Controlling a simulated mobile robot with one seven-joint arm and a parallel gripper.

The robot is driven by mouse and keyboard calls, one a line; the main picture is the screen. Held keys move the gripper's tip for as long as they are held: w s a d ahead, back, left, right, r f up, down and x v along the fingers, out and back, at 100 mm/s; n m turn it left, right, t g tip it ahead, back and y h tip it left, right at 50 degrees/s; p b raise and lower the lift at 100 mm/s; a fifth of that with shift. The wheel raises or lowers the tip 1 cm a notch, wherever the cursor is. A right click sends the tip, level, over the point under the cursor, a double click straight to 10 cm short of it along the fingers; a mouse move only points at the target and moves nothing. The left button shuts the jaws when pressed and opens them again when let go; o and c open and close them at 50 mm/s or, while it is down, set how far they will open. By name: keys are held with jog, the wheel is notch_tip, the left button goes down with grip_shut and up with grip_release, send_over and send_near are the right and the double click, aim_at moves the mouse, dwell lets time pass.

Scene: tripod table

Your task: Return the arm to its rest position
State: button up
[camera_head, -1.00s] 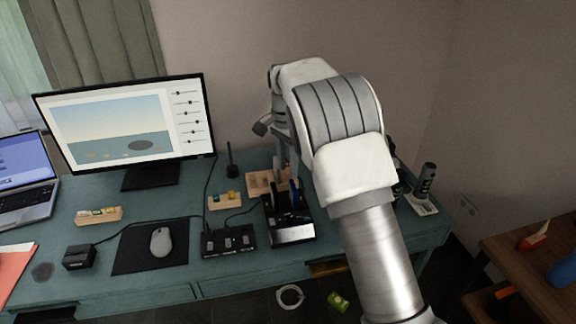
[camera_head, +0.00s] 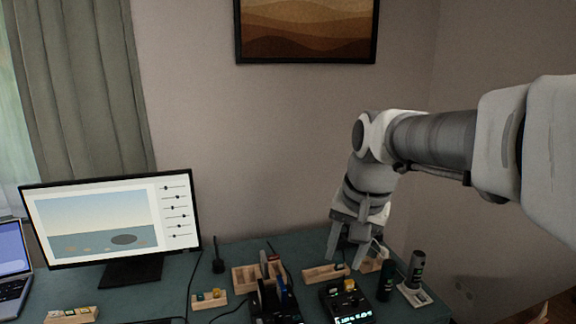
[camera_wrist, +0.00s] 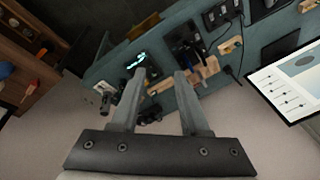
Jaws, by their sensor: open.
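My gripper (camera_head: 349,262) hangs at the right side of the head view, pointing down above the back right of the desk. In the wrist view its two fingers (camera_wrist: 160,82) are spread apart with nothing between them. My arm reaches in from the right edge of the head view, raised and bent at the elbow. The blue-green desk (camera_head: 223,254) lies below the gripper, with small objects close under the fingers. The gap between the fingertips and those objects is hard to judge.
A monitor (camera_head: 110,225) and a laptop (camera_head: 12,270) stand at left. Wooden trays (camera_head: 245,278), a black device with a lit display (camera_head: 345,303) and dark bottles (camera_head: 415,268) crowd the desk's right. A framed picture (camera_head: 307,30) hangs above. The wall space between monitor and arm is clear.

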jog(key=s+d+f+n+t, duration=0.1)
jog(key=s+d+n, duration=0.1)
jog(key=s, duration=0.6)
jog(key=s+d+f+n+t+h, duration=0.1)
jog(key=s+d+n, duration=0.1)
jog(key=s, duration=0.6)
jog(key=shift+s+f+t+p, duration=0.15)
jog(key=shift+f+t+p, duration=0.15)
jog(key=shift+t+p, duration=0.1)
